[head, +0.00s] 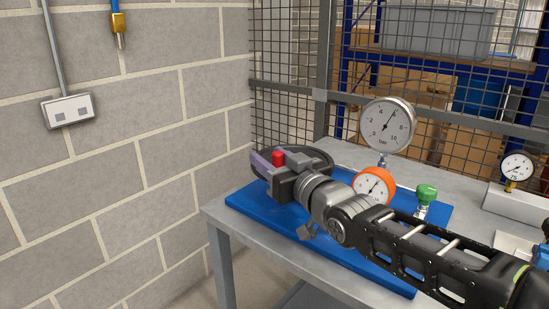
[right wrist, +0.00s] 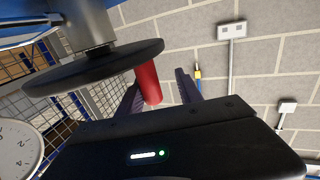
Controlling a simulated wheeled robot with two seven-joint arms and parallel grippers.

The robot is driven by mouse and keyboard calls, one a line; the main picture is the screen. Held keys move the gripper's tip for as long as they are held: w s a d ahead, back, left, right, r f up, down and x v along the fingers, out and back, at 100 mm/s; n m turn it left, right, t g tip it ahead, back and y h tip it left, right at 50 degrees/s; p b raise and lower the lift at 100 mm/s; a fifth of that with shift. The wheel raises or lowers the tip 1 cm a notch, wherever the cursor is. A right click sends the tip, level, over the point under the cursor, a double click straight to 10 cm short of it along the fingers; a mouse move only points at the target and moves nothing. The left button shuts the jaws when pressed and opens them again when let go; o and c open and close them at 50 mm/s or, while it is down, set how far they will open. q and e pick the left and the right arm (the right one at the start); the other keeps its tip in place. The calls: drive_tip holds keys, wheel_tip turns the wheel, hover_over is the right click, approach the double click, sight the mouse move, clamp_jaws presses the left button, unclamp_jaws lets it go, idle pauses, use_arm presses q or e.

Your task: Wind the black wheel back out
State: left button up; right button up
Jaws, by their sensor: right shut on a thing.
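The black wheel (head: 318,163) is at the left end of a blue board on the grey bench, partly hidden behind my right gripper. Its red crank handle (head: 278,157) stands up near its rim. My right gripper (head: 272,159) is shut on the red handle. In the right wrist view the black wheel (right wrist: 95,70) is a flat disc on a grey metal shaft, and the red handle (right wrist: 149,84) sits between the fingers of my right gripper (right wrist: 160,88). My left gripper is not in view.
Behind my right arm stand a large white gauge (head: 388,125), an orange-rimmed gauge (head: 374,187) and a green knob (head: 426,193) on the blue board (head: 270,212). Another gauge (head: 517,167) stands at right. A brick wall (head: 140,160) and mesh fence (head: 285,90) close off the left and back.

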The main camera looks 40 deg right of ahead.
drive_tip(key=shift+o, duration=1)
drive_tip(key=shift+r, duration=0.1)
drive_tip(key=shift+s+d, duration=0.1)
drive_tip(key=shift+s, duration=0.3)
drive_tip(key=s+a, duration=0.1)
drive_tip(key=s, duration=0.6)
drive_tip(key=shift+a, duration=0.1)
drive_tip(key=shift+c, duration=0.2)
